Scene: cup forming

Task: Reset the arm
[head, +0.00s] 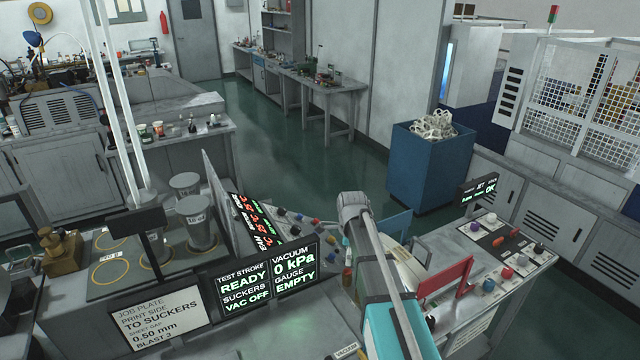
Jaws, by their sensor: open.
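My arm (378,262) rises from the bottom edge, right of centre, to a grey rounded joint near the middle of the head view. A teal part of it shows at the bottom. I cannot make out my gripper or its fingers; no fingertips show. The display panel (243,288) left of my arm reads "TEST STROKE READY", "SUCKERS VAC OFF", "VACUUM 0 kPa" and "GAUGE EMPTY". A job plate sign (160,318) stands left of it and reads "SHEET GAP 0.50 mm" and "BLAST 3".
Several grey cups (195,218) stand upside down on the left bench. A blue bin (430,170) full of pale scrap stands behind. The green floor (300,150) beyond is clear.

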